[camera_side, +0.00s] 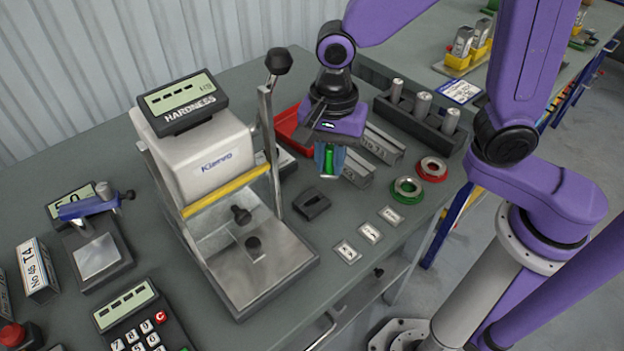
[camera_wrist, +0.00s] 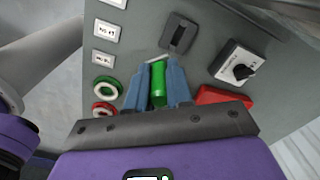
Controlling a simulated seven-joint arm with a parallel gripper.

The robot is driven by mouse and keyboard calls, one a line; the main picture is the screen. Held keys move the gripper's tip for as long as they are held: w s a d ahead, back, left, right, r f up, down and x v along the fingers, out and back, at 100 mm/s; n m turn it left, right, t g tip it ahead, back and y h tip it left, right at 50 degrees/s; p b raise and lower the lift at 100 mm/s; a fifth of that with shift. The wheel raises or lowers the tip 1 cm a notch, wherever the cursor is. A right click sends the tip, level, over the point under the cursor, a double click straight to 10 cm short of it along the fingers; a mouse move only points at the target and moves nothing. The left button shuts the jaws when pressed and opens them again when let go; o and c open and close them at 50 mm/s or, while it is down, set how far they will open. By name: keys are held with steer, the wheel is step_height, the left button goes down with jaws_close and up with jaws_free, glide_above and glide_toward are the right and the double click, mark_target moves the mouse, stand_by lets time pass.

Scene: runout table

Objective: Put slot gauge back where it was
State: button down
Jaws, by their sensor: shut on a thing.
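My gripper (camera_side: 329,172) is above the bench to the right of the hardness tester. Its blue fingers are shut on a green-handled piece (camera_side: 329,160), which I take to be the slot gauge. In the wrist view the green piece (camera_wrist: 158,84) sits between the fingers (camera_wrist: 159,80), with a pale tip beyond it. A dark block with a slot (camera_side: 312,205) lies on the bench, below and left of the gripper in the side view. It also shows in the wrist view (camera_wrist: 179,34), apart from the fingertips. The held piece's lower end is hard to make out.
The hardness tester (camera_side: 208,165) stands left, its lever post close to the gripper. A red tray (camera_side: 287,128), V-blocks (camera_side: 384,146) and a rack (camera_side: 441,136) of metal cylinders lie behind. Green (camera_side: 406,190) and red (camera_side: 432,169) rings lie right. Label plates (camera_side: 370,233) line the front edge.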

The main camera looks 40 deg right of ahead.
steer(key=shift+w+a+f, duration=0.3)
steer(key=shift+w+f, duration=0.15)
steer(key=shift+f, duration=0.7)
steer(key=shift+w+a+f, duration=0.3)
steer(key=shift+w+f, duration=0.1)
steer(key=shift+f, duration=0.7)
steer(key=shift+w+a+f, duration=0.3)
steer(key=shift+w+f, duration=0.15)
steer(key=shift+f, duration=0.7)
steer(key=shift+f, duration=0.45)
steer(key=c, duration=1)
jaws_free()
steer(key=shift+r, duration=0.1)
step_height(320, 180, up, 13)
steer(key=shift+f, duration=0.1)
steer(key=shift+d, duration=0.1)
